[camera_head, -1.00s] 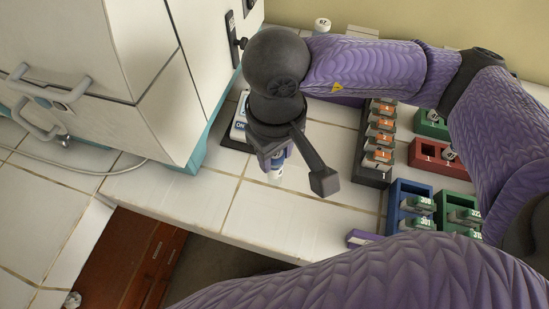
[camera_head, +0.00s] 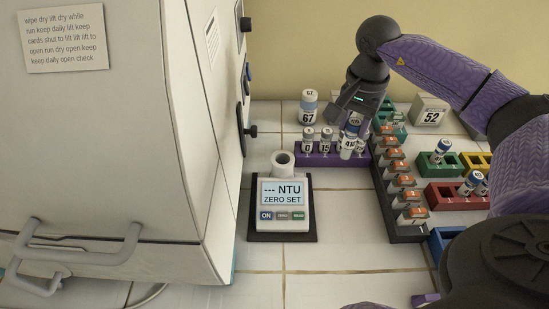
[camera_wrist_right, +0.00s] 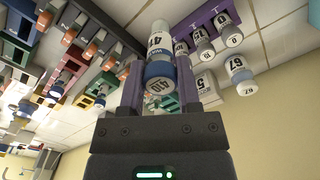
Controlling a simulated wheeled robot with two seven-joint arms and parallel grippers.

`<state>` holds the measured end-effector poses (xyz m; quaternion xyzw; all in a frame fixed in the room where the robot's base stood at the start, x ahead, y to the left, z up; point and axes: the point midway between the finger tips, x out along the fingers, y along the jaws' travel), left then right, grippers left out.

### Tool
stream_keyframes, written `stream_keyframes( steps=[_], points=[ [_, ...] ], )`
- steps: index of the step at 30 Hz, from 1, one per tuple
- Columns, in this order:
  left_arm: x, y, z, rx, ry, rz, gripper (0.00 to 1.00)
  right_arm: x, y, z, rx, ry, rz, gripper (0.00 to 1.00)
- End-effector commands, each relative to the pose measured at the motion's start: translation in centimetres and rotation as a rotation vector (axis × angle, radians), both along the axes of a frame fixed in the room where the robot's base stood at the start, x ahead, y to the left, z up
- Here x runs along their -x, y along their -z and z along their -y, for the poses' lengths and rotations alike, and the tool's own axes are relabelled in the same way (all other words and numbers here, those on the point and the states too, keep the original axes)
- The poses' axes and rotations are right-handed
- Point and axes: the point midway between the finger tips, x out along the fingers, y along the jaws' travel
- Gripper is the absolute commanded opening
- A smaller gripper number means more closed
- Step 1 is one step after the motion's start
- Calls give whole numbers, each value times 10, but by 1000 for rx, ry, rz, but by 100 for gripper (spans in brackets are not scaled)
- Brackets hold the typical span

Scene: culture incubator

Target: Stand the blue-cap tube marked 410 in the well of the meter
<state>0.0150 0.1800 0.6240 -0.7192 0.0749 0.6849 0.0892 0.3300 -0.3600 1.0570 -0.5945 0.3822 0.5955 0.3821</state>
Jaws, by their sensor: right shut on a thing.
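The tube marked 410 (camera_head: 348,146) is white with a blue cap. My right gripper (camera_head: 355,122) is shut on it near the cap, above and in front of the purple rack. In the right wrist view the tube (camera_wrist_right: 157,42) sits between the fingers, its blue cap (camera_wrist_right: 159,74) towards the camera. The meter (camera_head: 284,204) stands left of the gripper on a dark base, its display reading "--- NTU ZERO SET". Its round well (camera_head: 283,160) at the back appears open and empty. My left gripper is not in view.
The purple rack (camera_head: 317,160) holds several small tubes. A tube marked 67 (camera_head: 308,107) stands behind it. A long dark rack (camera_head: 405,232) with orange-marked items runs to the right. The incubator (camera_head: 120,150) borders the meter on the left. Tiles in front of the meter are clear.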

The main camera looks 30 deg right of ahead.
Motion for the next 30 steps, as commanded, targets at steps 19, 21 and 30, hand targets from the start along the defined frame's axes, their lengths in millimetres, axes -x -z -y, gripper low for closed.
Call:
stream_keyframes(
  steps=[19,21,30],
  points=[
    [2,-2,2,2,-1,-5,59,-69,27,-115,1,-3,-3,0],
    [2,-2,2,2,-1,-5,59,-70,33,-115,2,-3,-1,0],
    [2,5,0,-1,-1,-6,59,-69,72,-115,1,-3,-3,0]
  ],
)
